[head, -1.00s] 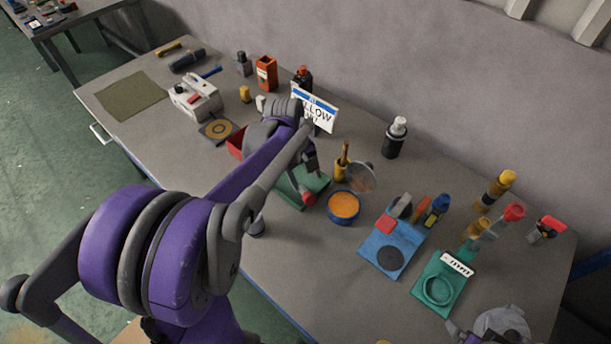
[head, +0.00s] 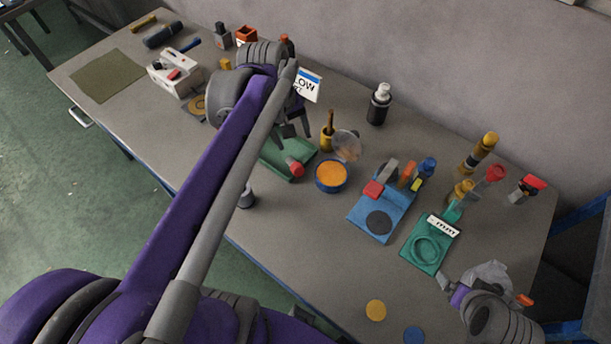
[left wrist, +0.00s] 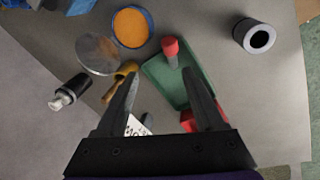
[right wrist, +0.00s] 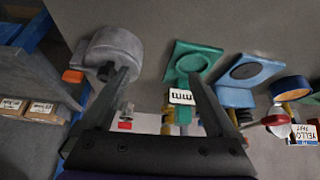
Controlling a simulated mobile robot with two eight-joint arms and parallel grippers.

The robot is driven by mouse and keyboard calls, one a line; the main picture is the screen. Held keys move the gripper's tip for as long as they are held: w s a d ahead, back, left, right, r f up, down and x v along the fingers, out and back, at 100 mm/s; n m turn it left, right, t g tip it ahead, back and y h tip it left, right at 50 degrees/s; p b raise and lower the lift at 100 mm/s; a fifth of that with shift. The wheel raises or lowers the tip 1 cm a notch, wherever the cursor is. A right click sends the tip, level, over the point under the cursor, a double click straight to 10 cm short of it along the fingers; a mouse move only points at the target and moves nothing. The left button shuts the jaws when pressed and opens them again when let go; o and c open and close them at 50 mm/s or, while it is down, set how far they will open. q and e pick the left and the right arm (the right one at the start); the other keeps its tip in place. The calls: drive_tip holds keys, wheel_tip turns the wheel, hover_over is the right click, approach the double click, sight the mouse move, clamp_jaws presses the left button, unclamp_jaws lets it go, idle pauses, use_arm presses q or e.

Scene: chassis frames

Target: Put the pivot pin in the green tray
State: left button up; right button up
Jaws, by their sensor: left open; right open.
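The green tray (head: 275,152) lies on the bench, partly hidden by my left arm; it also shows in the left wrist view (left wrist: 163,75). A red-headed peg (head: 295,169) is at the tray's near end, and its red head shows in the left wrist view (left wrist: 170,46). I cannot tell for certain whether this is the pivot pin. My left gripper (head: 294,128) is open and empty above the tray's far part, its fingers (left wrist: 160,74) apart and clear of the peg. My right gripper (right wrist: 158,74) is open at the bench's right end, near a grey rounded part (right wrist: 112,48).
An orange-filled blue dish (head: 331,175), a round clear lid (head: 347,146) and a yellow-brown handled tool (head: 327,138) crowd the tray's right. A grey cylinder (head: 246,197) stands nearer the front edge. Blue (head: 360,222) and teal (head: 420,252) fixtures are farther right. Bench between is clear.

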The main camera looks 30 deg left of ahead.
use_arm(q)
drive_tip(key=s+d+f+m+t, duration=0.3)
drive_tip(key=s+d+f+m, duration=0.5)
drive_tip(key=d+m, duration=0.2)
drive_tip(key=shift+s+d+m+t+y, duration=0.3)
drive_tip(key=shift+s+d+m+y, duration=0.1)
drive_tip(key=shift+d, duration=0.15)
